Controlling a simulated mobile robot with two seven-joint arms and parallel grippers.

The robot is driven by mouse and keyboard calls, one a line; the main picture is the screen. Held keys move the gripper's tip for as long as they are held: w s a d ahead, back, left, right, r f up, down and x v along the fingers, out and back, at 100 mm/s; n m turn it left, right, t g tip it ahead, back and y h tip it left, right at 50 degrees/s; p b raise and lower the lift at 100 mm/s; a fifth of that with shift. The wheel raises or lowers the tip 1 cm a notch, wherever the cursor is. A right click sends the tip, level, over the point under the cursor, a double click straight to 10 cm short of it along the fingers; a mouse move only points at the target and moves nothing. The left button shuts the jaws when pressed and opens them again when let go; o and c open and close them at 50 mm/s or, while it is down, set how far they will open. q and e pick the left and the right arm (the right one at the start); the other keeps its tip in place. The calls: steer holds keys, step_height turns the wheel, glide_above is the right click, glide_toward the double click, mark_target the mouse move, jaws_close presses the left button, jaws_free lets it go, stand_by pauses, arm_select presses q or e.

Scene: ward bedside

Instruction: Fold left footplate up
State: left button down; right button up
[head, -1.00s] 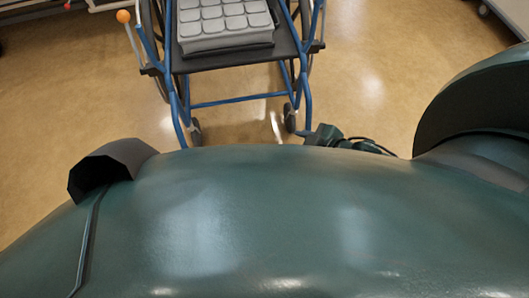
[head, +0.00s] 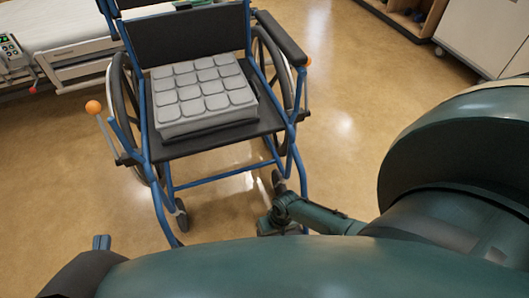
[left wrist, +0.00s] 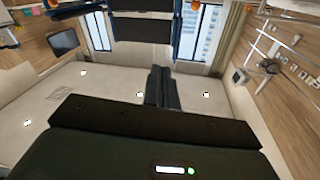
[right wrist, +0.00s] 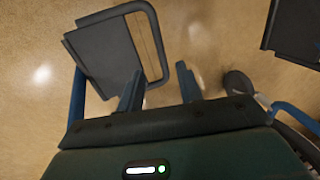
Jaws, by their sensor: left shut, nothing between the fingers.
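The wheelchair (head: 205,135) has a blue frame, black seat and grey cushion. In the right wrist view a dark footplate (right wrist: 103,58) with a bent tube lies beyond the fingers at left. Another dark footplate (right wrist: 297,28) shows at top right; I cannot tell which is the left one. My right gripper (right wrist: 158,88) is open, its fingers apart with floor between; I see no contact. Its arm reaches the chair's front in the head view. My left gripper (head: 101,243) is shut and empty at lower left, apart from the chair. Its closed fingers show in the left wrist view (left wrist: 161,88).
A bed (head: 65,30) stands behind at left, and a white cabinet (head: 485,35) at top right. Orange-knobbed levers (head: 94,107) stick out at the chair's sides. A caster (right wrist: 238,82) is right of my right fingers. Floor right of the chair is clear.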

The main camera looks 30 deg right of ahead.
steer(key=b+x, duration=0.5)
steer(key=x, duration=0.4)
steer(key=shift+f+b, duration=0.3)
steer(key=shift+f, duration=0.1)
arm_select(q)
steer(key=shift+w+d+t+h, duration=0.1)
steer(key=shift+d+t+h, duration=0.5)
steer(key=shift+d+h, duration=0.2)
arm_select(e)
steer(key=shift+c, duration=0.2)
steer(key=shift+d, duration=0.1)
jaws_close()
